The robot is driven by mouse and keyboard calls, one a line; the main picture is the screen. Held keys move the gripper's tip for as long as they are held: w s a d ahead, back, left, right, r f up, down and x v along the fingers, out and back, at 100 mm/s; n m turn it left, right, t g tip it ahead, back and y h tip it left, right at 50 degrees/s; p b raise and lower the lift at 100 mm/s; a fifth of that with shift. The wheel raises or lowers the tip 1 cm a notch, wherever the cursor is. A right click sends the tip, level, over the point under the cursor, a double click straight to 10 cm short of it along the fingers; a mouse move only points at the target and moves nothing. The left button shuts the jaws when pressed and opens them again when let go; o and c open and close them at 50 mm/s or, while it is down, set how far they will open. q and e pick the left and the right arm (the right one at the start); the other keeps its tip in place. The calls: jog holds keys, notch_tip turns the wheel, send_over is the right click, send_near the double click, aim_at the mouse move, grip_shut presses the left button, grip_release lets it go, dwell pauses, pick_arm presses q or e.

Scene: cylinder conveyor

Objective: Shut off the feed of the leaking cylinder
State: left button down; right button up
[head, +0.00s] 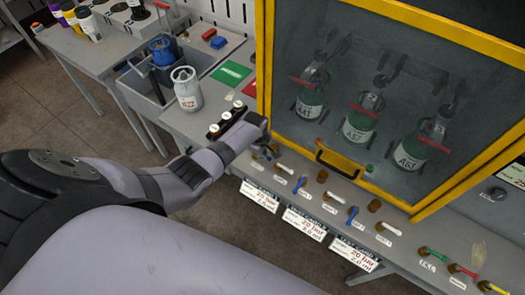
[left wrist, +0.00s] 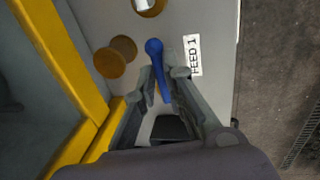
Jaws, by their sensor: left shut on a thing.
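My left gripper (left wrist: 165,76) is shut on a blue lever (left wrist: 154,48) in the left wrist view, beside a white label (left wrist: 194,55) reading FEED 1. In the head view my left gripper (head: 264,152) is at the bench by the cabinet's left corner and mostly hides that lever. I cannot tell from the picture which one leaks. Other blue levers (head: 299,184), (head: 352,214) stand along the bench front. My right gripper is not in view.
The yellow-framed cabinet (head: 264,60) with a black handle (head: 338,164) rises just behind the levers. Brass knobs (head: 374,206), (left wrist: 109,63) stand close by. Pressure cards (head: 303,222) hang at the front edge. A white cylinder (head: 187,92) stands left, near the black gauge block (head: 228,118).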

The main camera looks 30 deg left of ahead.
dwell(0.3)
pick_arm(q)
jog(key=c, duration=1.7)
grip_release()
jog(key=shift+o, duration=0.2)
notch_tip(320, 180, up, 12)
jog(key=s, duration=0.2)
jog(key=shift+s+a, duration=0.15)
jog(key=shift+f, duration=0.15)
